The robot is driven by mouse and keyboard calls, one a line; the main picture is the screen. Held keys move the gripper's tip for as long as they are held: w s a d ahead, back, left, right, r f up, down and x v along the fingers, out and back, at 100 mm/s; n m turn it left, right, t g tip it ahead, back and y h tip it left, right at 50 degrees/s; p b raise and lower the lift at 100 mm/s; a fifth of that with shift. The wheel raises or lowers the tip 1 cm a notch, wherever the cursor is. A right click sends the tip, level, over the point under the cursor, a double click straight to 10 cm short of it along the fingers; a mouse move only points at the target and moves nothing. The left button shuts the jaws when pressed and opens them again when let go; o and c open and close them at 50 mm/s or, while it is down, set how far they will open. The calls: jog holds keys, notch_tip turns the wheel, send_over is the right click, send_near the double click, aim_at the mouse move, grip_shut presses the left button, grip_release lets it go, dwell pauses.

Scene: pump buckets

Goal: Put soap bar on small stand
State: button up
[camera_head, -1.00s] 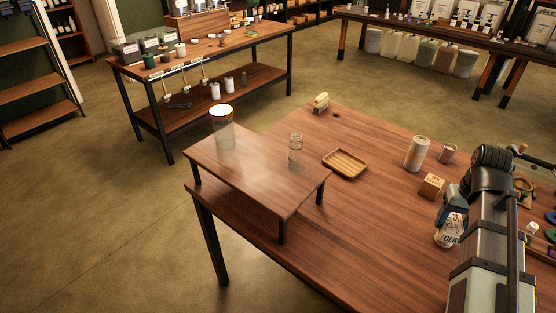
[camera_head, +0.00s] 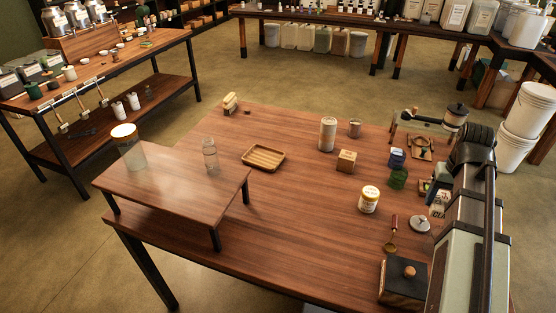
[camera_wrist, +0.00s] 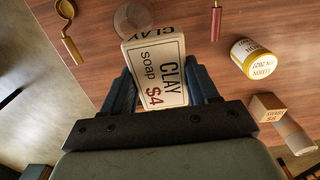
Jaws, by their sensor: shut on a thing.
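The soap bar is a cream box (camera_wrist: 158,72) printed "CLAY SOAP $4". My gripper (camera_wrist: 163,88) is shut on it, with a blue finger on each side in the wrist view. The box also shows partly at the right of the head view (camera_head: 437,205), beside my arm, which hides part of it and most of the gripper. The small stand (camera_head: 165,182) is a low wooden table with dark legs, on the left of the big table. It is well to the left of my gripper. A glass jar with a glowing top (camera_head: 128,150) and a clear bottle (camera_head: 210,155) stand on it.
A slatted wooden tray (camera_head: 263,158), a yellow-banded jar (camera_head: 369,199), a small brown box (camera_head: 346,161), a tall can (camera_head: 327,134) and a dark lidded box (camera_head: 402,282) stand on the big table (camera_head: 290,220). The stand's front and right top is clear.

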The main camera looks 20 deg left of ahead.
jog(key=shift+d, duration=0.5)
jog(key=shift+w+a+r, duration=0.1)
jog(key=shift+w+a, duration=0.05)
jog(key=shift+a, duration=0.1)
jog(key=w+a+r, duration=0.2)
jog(key=w+a, duration=0.1)
jog(key=a, duration=0.6)
jog(key=w+a+r, duration=0.2)
jog(key=w+a, duration=0.1)
jog(key=a, duration=0.7)
jog(key=s+a+r, duration=0.2)
jog(key=a+r, duration=0.1)
jog(key=a, duration=0.8)
jog(key=s+a+r, duration=0.1)
jog(key=a+r, duration=0.2)
jog(key=a, duration=0.9)
jog(key=s+a+r, duration=0.2)
jog(key=a+r, duration=0.1)
jog(key=a, duration=0.8)
send_over(171, 181)
notch_tip(171, 181, down, 3)
jog(key=shift+f, duration=4.5)
